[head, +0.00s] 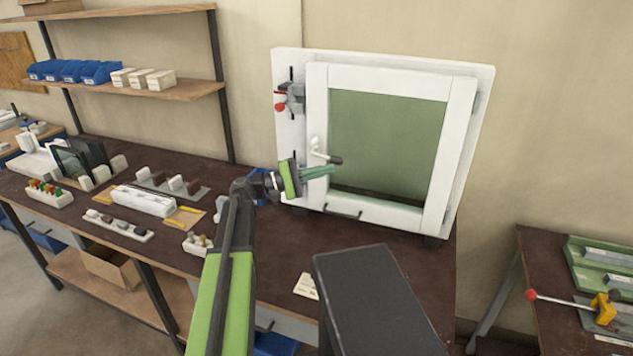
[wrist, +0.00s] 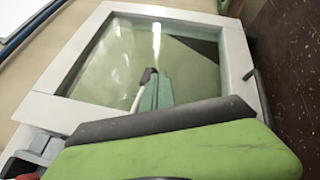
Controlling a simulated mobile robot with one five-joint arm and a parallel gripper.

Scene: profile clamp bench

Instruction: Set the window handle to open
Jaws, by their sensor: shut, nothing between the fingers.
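The window (head: 390,135) is a white frame with a green pane on a white panel standing on the bench; it fills much of the wrist view (wrist: 235,55). Its handle (head: 318,152) is on the left side of the frame. The lever points right and slightly down, with a dark grip at its end. In the wrist view the handle (wrist: 148,76) shows its dark grip beside my fingers. My gripper (head: 333,168) is shut and empty, its teal fingers just below the lever. It also shows in the wrist view (wrist: 160,88). I cannot tell whether they touch.
A red-knobbed clamp (head: 290,98) sits on the panel's upper left. A dark bar handle (head: 343,214) is at its bottom. Trays and small parts cover the bench's left side (head: 145,200). A second bench with a red-knobbed lever (head: 560,298) stands at right.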

